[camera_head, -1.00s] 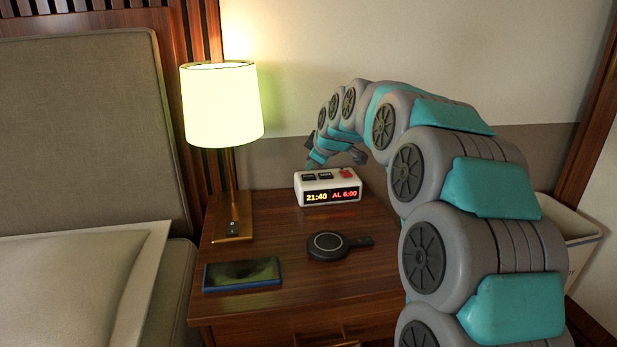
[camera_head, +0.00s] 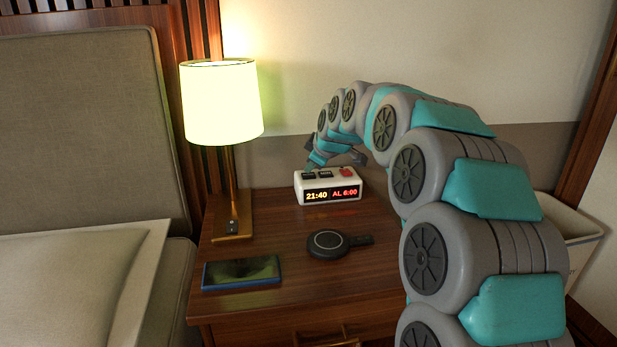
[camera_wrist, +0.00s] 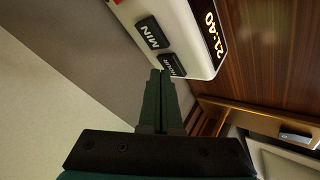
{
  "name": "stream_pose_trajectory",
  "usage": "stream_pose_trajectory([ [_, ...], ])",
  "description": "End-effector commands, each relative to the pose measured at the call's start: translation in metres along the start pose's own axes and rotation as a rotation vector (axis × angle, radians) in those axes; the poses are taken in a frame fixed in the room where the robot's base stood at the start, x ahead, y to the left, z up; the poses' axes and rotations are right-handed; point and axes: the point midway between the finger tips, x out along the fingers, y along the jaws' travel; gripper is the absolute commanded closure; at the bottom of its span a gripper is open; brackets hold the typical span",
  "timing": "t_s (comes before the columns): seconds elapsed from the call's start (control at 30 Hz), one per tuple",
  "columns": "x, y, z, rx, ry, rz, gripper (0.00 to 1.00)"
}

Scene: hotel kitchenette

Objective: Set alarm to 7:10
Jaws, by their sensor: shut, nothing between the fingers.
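A white alarm clock (camera_head: 316,199) stands at the back of the nightstand. Its display reads 21:40 and AL 6:00. In the wrist view the clock (camera_wrist: 196,22) shows two dark top buttons, MIN (camera_wrist: 152,33) and HOUR (camera_wrist: 172,64), with part of a red button at the picture's edge. My gripper (camera_wrist: 161,72) is shut and empty. Its tips are at the HOUR button in the wrist view; I cannot tell whether they touch it. In the head view my gripper (camera_head: 309,168) is at the clock's top left, and a red button (camera_head: 347,171) shows at the right.
A lit lamp (camera_head: 222,105) stands left of the clock. A phone (camera_head: 241,272) and a round black charger (camera_head: 327,244) lie in front on the nightstand (camera_head: 285,295). A bed (camera_head: 70,280) is at the left and a pale bin (camera_head: 575,235) at the right.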

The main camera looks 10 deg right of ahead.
Motion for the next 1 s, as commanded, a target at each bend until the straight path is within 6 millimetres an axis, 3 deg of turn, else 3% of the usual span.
stream_pose_trajectory([
  [1.0, 0.0045, -0.0032, 0.0036, 0.000, 0.000, 0.000, 1.00],
])
